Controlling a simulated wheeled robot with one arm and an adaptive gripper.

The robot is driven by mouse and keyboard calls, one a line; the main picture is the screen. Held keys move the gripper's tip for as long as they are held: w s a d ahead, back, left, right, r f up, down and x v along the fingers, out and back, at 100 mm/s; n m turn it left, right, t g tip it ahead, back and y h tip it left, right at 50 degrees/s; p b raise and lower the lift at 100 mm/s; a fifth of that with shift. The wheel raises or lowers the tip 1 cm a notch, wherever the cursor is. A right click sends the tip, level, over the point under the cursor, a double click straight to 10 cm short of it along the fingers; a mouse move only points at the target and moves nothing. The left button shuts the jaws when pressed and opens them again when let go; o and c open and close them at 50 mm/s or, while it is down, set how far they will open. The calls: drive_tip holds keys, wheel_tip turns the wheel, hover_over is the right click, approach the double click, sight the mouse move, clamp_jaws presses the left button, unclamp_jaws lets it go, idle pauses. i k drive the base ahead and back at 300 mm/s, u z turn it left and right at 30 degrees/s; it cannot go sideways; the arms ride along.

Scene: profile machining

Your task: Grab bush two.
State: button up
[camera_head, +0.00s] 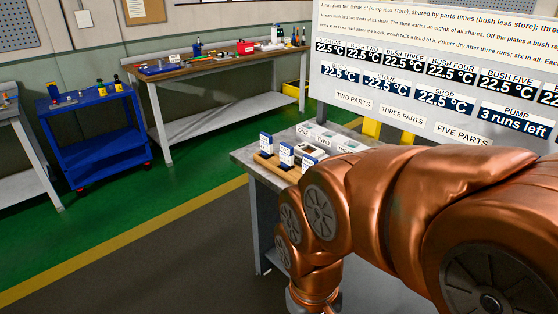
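I cannot make out which thing is bush two. On the grey table (243,155) ahead, several small white and blue upright pieces (287,154) stand on a wooden holder (265,163); their markings are too small to read. Behind them are small plates with cards marked ONE (303,131) and TWO (322,136). The board (420,85) behind has a "BUSH TWO" readout (363,54) of 22.5 °C. My copper-coloured arm covers the table's right part and hangs down in front of it. My gripper is below the picture's edge, out of view.
A long workbench (190,72) with tools and bottles runs along the back wall. A blue cart (100,135) stands at the left, beside another bench (20,170). The green and grey floor (180,230) left of the table is clear.

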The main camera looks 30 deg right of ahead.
sight(286, 151)
drive_tip(key=z, duration=0.05)
drive_tip(key=k, duration=0.4)
drive_tip(key=u, duration=0.85)
drive_tip(key=i, duration=1.35)
drive_tip(key=z, duration=0.35)
